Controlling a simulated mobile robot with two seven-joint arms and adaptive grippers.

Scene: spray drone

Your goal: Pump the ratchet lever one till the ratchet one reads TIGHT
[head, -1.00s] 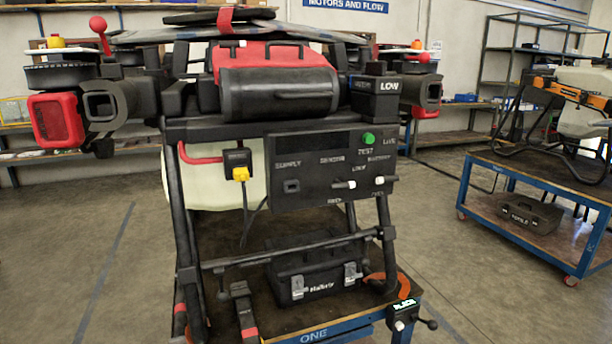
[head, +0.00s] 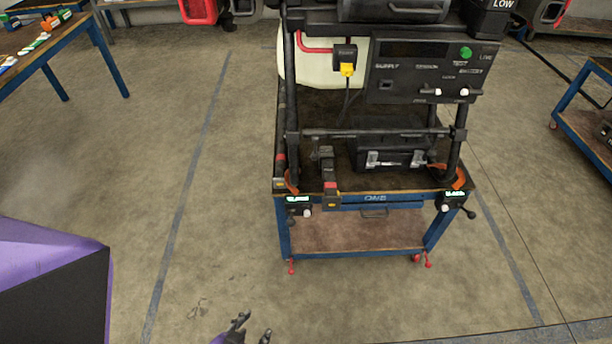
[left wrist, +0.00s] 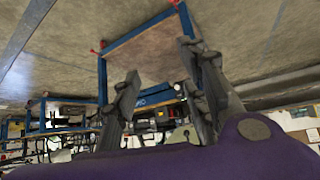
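The cart marked ONE (head: 375,198) stands ahead in the head view, with a blue frame. Two small black ratchet units sit at its front corners, a left one (head: 299,207) and a right one (head: 452,201). Each has a lit green-white readout, too small to read surely. A dark lever with a round knob (head: 470,213) sticks out right of the right unit. I cannot tell which unit is ratchet one. My left gripper (head: 254,327) is low in front of the cart, open, empty and apart from it. It also shows open in the left wrist view (left wrist: 160,58). My right gripper is not in view.
The drone's frame with its control panel (head: 430,70) and a black case (head: 390,155) stand on the cart. The cart's lower shelf (head: 350,235) is bare. A workbench (head: 40,45) is at the far left and another cart (head: 585,125) at the right. The floor before the cart is clear.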

